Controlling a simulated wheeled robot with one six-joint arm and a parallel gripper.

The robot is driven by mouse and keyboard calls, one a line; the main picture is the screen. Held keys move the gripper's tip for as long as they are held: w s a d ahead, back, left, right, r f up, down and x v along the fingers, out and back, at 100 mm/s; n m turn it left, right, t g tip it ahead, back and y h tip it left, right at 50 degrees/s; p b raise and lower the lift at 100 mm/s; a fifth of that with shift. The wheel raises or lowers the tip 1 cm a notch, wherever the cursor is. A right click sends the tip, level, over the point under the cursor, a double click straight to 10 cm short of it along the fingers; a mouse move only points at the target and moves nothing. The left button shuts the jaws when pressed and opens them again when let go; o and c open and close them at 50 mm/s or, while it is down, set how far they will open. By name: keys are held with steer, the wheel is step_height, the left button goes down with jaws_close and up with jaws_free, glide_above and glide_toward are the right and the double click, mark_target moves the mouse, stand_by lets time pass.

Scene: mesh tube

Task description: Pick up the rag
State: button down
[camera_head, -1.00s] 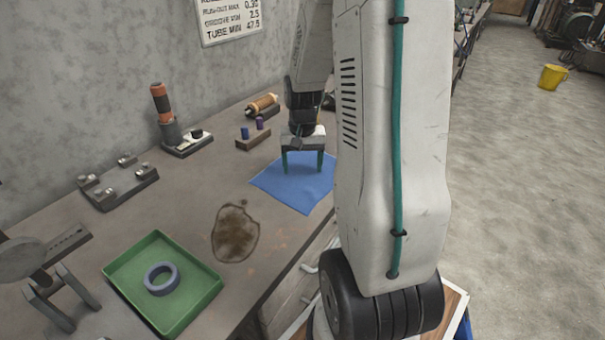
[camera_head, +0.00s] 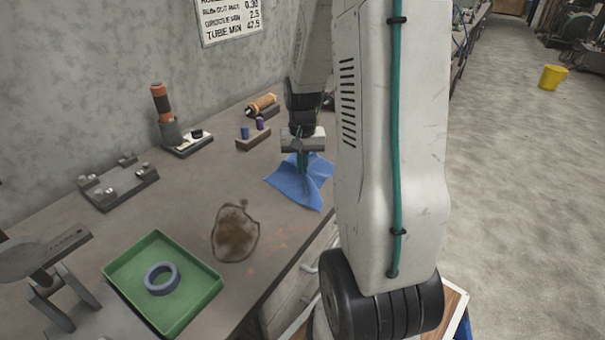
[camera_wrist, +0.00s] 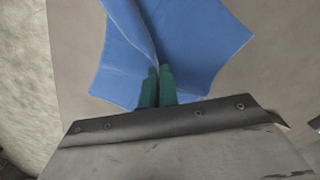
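The blue rag (camera_head: 286,181) lies on the bench near its front edge, bunched up into a fold in its middle. It also shows in the wrist view (camera_wrist: 205,50), with its corners spread on the bench and a raised crease running to the fingers. My gripper (camera_head: 303,168) points down over the rag. Its green fingers are closed together on the fold, as the wrist view (camera_wrist: 157,82) shows. The far side of the rag is partly hidden by my arm in the head view.
A green tray (camera_head: 128,258) with a blue-grey ring (camera_head: 161,278) sits at the near left. A brown stain (camera_head: 235,233) lies between tray and rag. A wooden block (camera_head: 253,138), a dark fixture (camera_head: 118,184) and an orange-topped tool (camera_head: 163,103) stand towards the wall.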

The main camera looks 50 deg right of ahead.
step_height(320, 180, up, 12)
stand_by(0.6)
step_height(320, 180, up, 9)
stand_by(0.4)
